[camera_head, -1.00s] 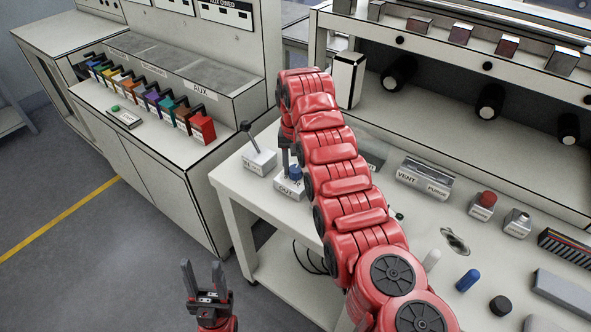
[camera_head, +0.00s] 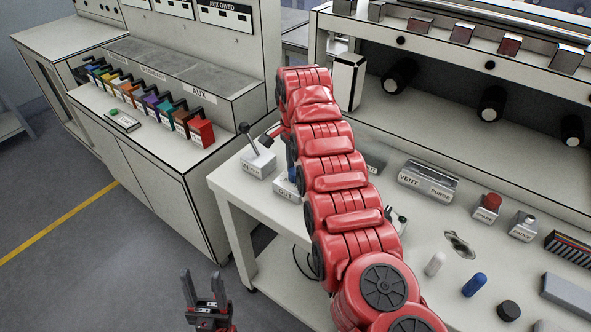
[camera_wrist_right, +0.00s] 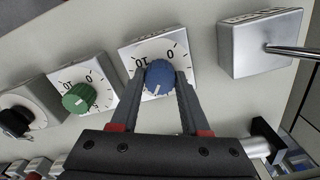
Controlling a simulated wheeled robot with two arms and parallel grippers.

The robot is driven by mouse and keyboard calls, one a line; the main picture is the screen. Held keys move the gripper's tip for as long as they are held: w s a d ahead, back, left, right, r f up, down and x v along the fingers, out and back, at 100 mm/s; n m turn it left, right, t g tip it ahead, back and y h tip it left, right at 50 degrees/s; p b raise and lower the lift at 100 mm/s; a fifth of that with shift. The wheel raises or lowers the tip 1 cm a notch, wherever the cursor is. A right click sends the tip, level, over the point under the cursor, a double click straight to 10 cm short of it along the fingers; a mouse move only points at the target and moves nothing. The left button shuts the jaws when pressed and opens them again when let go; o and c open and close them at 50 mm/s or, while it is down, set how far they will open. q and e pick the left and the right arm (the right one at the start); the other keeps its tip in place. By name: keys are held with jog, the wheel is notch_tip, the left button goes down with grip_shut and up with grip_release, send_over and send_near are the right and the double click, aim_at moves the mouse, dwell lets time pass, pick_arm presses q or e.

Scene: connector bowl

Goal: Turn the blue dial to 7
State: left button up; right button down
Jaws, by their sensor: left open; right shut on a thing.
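The blue dial (camera_wrist_right: 159,75) sits on a pale box with a number scale (camera_wrist_right: 146,52) in the right wrist view. The numbers 0 and 10 show on the scale; the rest is hidden by my fingers. My right gripper (camera_wrist_right: 160,88) is shut on the dial, one finger on each side. The dial's white pointer line faces the near side, toward the gripper. In the head view, only a sliver of the blue dial (camera_head: 292,173) shows beside my red right arm, above the OUT box (camera_head: 287,191). My left gripper (camera_head: 203,290) is open and empty, over the floor at the bottom.
A green dial (camera_wrist_right: 77,98) and a black knob (camera_wrist_right: 16,121) stand left of the blue dial. A box with a metal lever (camera_wrist_right: 262,43) stands to its right; its black-knobbed lever (camera_head: 245,129) shows in the head view. A VENT block (camera_head: 425,181) stands right of my arm.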

jog(key=shift+m, duration=1.5)
jog(key=shift+c, duration=1.9)
grip_release()
jog(key=shift+r, duration=0.5)
notch_tip(320, 180, up, 5)
jog(key=shift+d+r+p, duration=0.1)
jog(key=shift+d+p, duration=0.05)
jog(key=shift+p, duration=0.8)
notch_tip(320, 180, up, 11)
jog(key=p, duration=1.1)
jog(key=shift+s, duration=0.1)
